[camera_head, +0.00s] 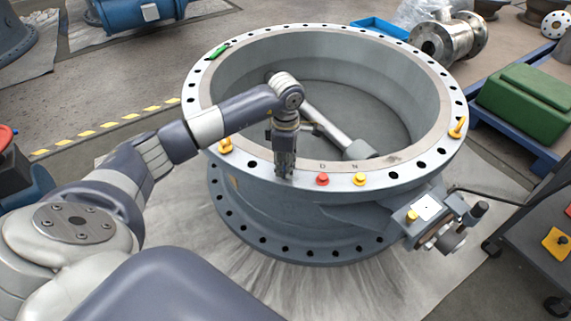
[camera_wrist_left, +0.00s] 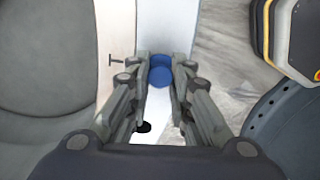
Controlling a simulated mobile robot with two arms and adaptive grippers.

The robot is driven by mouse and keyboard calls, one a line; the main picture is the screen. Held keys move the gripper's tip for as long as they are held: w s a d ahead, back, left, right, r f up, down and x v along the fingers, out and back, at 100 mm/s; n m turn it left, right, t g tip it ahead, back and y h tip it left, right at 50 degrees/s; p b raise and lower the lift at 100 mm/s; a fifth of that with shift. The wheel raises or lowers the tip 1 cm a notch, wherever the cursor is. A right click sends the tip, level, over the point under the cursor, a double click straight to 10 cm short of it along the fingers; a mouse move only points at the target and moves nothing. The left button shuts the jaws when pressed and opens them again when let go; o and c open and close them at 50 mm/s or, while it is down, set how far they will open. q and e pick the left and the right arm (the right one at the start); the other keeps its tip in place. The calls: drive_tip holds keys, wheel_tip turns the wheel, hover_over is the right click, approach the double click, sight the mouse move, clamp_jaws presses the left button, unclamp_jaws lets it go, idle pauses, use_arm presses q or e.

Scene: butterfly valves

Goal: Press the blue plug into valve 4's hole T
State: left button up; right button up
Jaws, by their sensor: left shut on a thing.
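The big grey valve (camera_head: 300,210) stands with its flanged ring facing up. My left gripper (camera_head: 284,176) points down at the near side of the top flange (camera_head: 400,175). In the left wrist view the left gripper (camera_wrist_left: 160,70) is shut on the blue plug (camera_wrist_left: 160,76), over the pale flange strip (camera_wrist_left: 165,20). A letter T mark (camera_wrist_left: 116,61) is beside the plug, on the inner band. The hole under the plug is hidden, and I cannot tell how deep the plug sits. In the head view the fingers hide the plug. My right gripper is not in view.
A red plug (camera_head: 322,179) and a yellow plug (camera_head: 359,179) sit on the flange just right of the gripper. An open dark hole (camera_wrist_left: 143,127) shows between the fingers. A valve actuator (camera_head: 440,220) sticks out at the right.

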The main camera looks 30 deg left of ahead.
use_arm(q)
drive_tip(key=shift+f, duration=0.25)
idle(0.3)
drive_tip(key=shift+f+b, duration=0.3)
drive_tip(key=shift+b, duration=0.1)
drive_tip(key=o, duration=0.8)
drive_tip(key=shift+o, duration=0.2)
drive_tip(key=o, duration=0.5)
drive_tip(key=shift+r, duration=0.15)
